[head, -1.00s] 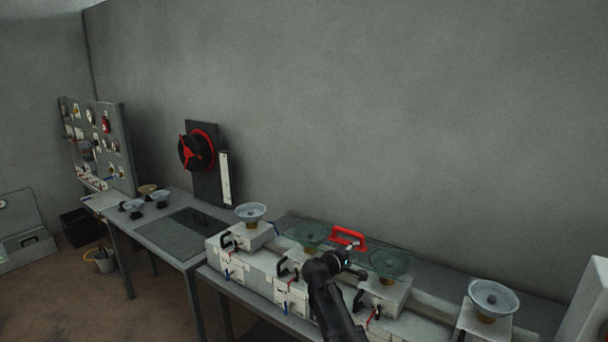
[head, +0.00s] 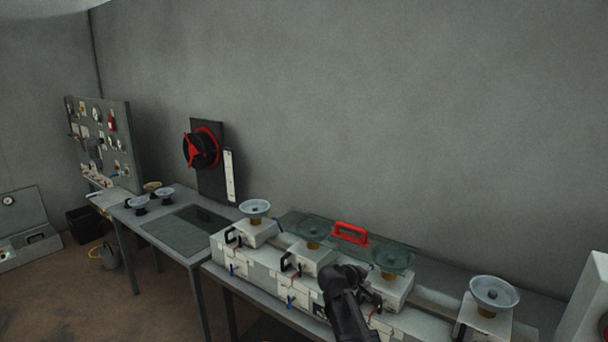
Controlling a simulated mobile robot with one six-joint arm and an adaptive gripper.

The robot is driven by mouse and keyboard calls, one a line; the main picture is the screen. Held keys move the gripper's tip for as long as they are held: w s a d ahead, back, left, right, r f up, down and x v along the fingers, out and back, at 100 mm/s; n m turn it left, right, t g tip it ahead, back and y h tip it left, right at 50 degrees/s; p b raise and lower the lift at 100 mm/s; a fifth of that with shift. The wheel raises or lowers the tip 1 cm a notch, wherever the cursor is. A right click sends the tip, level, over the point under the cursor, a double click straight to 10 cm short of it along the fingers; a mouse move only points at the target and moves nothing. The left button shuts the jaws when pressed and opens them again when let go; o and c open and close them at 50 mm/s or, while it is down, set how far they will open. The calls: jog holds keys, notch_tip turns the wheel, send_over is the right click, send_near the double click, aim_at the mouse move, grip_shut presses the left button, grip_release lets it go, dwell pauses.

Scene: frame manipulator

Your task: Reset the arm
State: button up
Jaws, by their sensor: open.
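My gripper (head: 372,300) is at the end of my dark arm, which rises from the bottom of the head view. It is open and holds nothing that I can see. It is in front of the white box assembly (head: 262,268) on the bench, just left of and below the right green-tinted dish (head: 392,260). The arm hides part of the assembly's front. Whether the gripper touches anything I cannot tell.
A red handle (head: 350,233) stands behind the gripper on a greenish clear plate. Pale dishes (head: 255,208) and (head: 494,292) flank it. A table with a dark panel (head: 188,228) is at left, with a red-and-black wheel (head: 201,149) behind. The wall above is bare.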

jog(key=s+a+f+m+g+y+b, duration=0.1)
jog(key=s+f+m+g+y, duration=0.2)
jog(key=s, duration=0.8)
jog(key=s+a+f+m+g+y+b, duration=0.1)
jog(key=s+a+f+m+g+y, duration=0.1)
jog(key=s+f+g+y, duration=0.3)
jog(key=s+f+m+y, duration=0.1)
jog(key=s+f, duration=0.3)
jog(key=s, duration=0.3)
jog(key=shift+s+f+m+y, duration=0.2)
jog(key=shift+s+m+y, duration=0.1)
jog(key=shift+y, duration=0.1)
jog(key=shift+a, duration=0.1)
jog(key=shift+c, duration=0.5)
